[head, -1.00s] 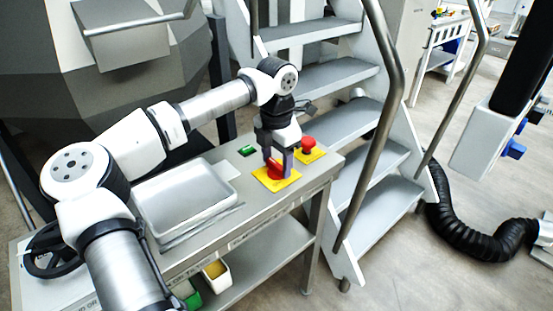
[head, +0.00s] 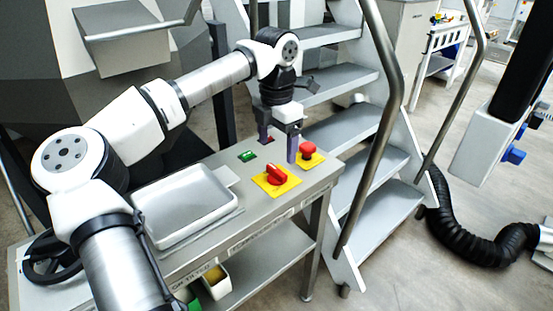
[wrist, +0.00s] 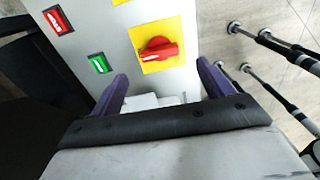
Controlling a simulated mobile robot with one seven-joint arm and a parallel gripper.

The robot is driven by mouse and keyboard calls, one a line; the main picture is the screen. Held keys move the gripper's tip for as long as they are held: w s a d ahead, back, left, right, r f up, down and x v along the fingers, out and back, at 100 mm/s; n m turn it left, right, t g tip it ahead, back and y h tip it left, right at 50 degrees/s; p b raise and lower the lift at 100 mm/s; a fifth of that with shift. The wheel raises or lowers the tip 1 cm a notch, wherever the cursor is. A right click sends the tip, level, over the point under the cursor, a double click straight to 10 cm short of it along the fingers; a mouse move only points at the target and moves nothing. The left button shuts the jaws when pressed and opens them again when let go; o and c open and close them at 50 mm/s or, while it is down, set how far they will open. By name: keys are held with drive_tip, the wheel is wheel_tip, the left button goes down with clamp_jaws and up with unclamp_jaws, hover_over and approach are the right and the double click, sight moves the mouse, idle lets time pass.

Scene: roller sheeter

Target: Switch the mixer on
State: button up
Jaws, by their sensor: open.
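A red rotary knob (head: 277,174) sits on a yellow plate (head: 264,183) on the steel table. In the wrist view the knob (wrist: 158,50) lies crosswise, with a white mark near its left end. A green push button (head: 247,156) is beyond it to the left; it also shows in the wrist view (wrist: 99,63) near a red rectangular button (wrist: 57,20). A red mushroom button (head: 307,150) on its own yellow plate stands right of my gripper. My gripper (head: 278,151) is open and empty, behind and above the knob, apart from it, fingers pointing down.
A metal tray (head: 186,229) lies on the table left of the knob. Steps with a handrail (head: 378,130) rise behind and right of the table. A large grey machine (head: 120,60) stands at the back left. The floor at right holds a black hose (head: 465,235).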

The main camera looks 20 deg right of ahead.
wheel_tip(320, 180, up, 7)
idle(0.3)
idle(0.7)
